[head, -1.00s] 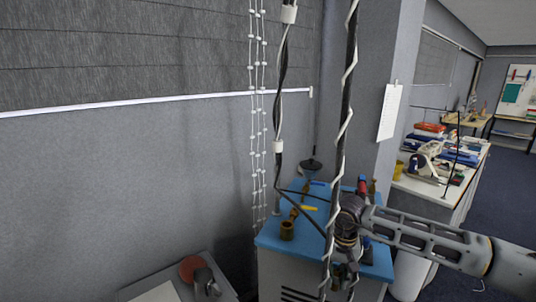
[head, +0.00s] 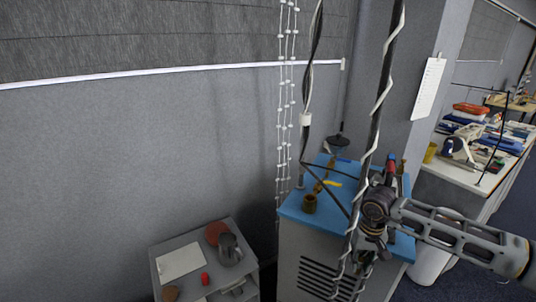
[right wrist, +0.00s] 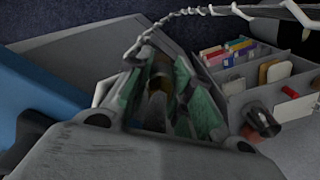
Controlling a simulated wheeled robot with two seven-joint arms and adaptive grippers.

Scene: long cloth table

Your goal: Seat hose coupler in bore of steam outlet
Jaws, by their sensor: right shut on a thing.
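My right gripper (head: 362,264) points down in front of the blue-topped cabinet (head: 296,211), partly behind hanging cords. In the right wrist view its green-padded fingers (right wrist: 165,85) are shut on a brass and grey cylindrical piece (right wrist: 157,97), which looks like the hose coupler; the pads hide most of it. An upright brass cup-like fitting (head: 310,204), possibly the steam outlet, stands at the blue top's front left, apart from the gripper. Its bore is too small to make out. My left gripper is not in view.
Black-and-white cords (head: 379,110) hang in front of the cabinet. A low grey cart (head: 212,285) holds a jug (head: 230,249) and a red piece (head: 205,279). A cluttered white bench (head: 488,177) stands at the right. The wrist view shows a compartmented organizer (right wrist: 262,82).

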